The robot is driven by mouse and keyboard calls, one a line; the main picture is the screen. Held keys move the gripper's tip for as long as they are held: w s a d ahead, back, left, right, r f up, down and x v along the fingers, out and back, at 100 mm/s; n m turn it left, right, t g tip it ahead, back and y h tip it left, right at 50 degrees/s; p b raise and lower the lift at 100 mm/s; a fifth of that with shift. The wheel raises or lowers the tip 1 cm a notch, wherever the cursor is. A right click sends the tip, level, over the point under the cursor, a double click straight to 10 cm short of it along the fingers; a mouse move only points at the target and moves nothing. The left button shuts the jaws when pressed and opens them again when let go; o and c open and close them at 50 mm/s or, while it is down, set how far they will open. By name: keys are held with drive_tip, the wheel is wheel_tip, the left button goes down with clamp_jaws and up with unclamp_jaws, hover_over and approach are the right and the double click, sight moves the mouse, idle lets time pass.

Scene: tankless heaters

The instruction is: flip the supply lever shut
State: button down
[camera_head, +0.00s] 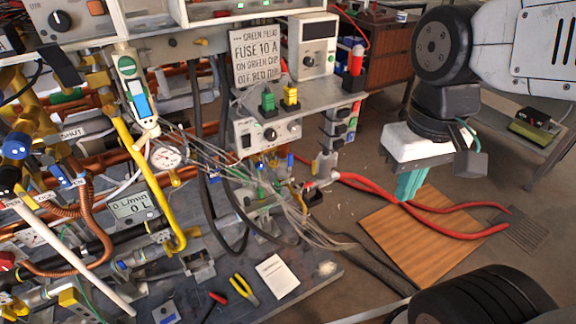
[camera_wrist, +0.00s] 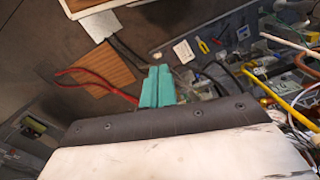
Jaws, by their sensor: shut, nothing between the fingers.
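My gripper (camera_head: 409,186) hangs at the right in the head view, its teal fingers pointing down above the floor. In the wrist view the two fingers (camera_wrist: 157,86) are together with nothing held. They are well to the right of the pipework and touch no lever. A SHUT label (camera_head: 73,132) and a small OPEN tag (camera_head: 70,183) show among the pipes at the left. I cannot tell for certain which part is the supply lever.
A yellow pipe (camera_head: 147,178), a flow display (camera_head: 133,205) and a gauge (camera_head: 166,156) stand at the left. Loose wires and thick red cables (camera_head: 447,222) lie between the bench and my gripper. Pliers (camera_head: 244,289) lie on the bench. A wooden board (camera_head: 408,258) lies on the floor.

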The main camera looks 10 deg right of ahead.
drive_tip(key=w+a+f+n+g, duration=0.1)
drive_tip(key=w+a+f+g, duration=0.1)
drive_tip(key=w+f, duration=0.9)
drive_tip(key=n+t, duration=1.7)
drive_tip(key=t, duration=0.3)
approach(290, 160)
drive_tip(key=s+a, duration=0.1)
drive_tip(key=s, duration=0.1)
drive_tip(key=shift+s+a+f, duration=0.15)
drive_tip(key=shift+s+a, duration=0.2)
drive_tip(key=shift+a, duration=0.05)
drive_tip(key=shift+w, duration=0.1)
drive_tip(key=w, duration=1)
